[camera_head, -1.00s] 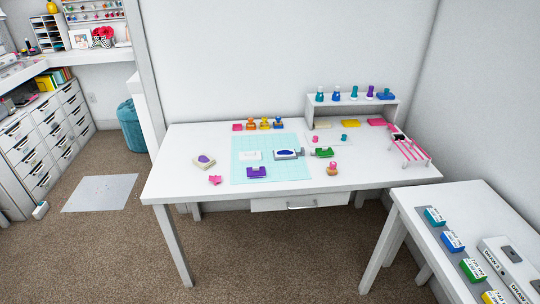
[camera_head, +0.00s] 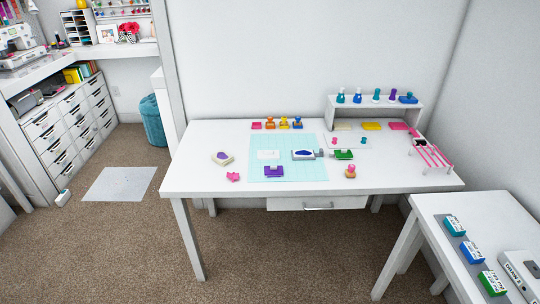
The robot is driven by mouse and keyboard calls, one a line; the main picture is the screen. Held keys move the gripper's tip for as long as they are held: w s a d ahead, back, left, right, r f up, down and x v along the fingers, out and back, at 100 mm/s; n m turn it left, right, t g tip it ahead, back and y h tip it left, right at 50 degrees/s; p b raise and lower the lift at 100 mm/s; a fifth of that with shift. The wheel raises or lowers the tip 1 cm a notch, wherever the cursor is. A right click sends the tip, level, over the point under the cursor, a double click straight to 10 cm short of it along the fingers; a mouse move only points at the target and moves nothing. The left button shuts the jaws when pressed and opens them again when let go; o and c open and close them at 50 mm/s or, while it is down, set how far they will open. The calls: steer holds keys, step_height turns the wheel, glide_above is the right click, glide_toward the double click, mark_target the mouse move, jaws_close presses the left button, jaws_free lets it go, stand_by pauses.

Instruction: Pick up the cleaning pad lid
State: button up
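My gripper is not in view. I cannot tell for sure which item is the cleaning pad lid. A small pale case with a purple oval (camera_head: 222,158) lies at an angle on the left part of the white table (camera_head: 200,182). A white and grey case with a dark blue oval (camera_head: 303,154) lies on the light aqua mat (camera_head: 300,174). A flat white piece (camera_head: 268,154) lies on the mat to its left. Nothing visible touches these items.
A purple tool (camera_head: 274,171), a green tool (camera_head: 343,154) and a pink piece (camera_head: 233,177) are nearby. A white shelf (camera_head: 376,102) with several bottles stands at the back right. A side table (camera_head: 490,213) is at lower right.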

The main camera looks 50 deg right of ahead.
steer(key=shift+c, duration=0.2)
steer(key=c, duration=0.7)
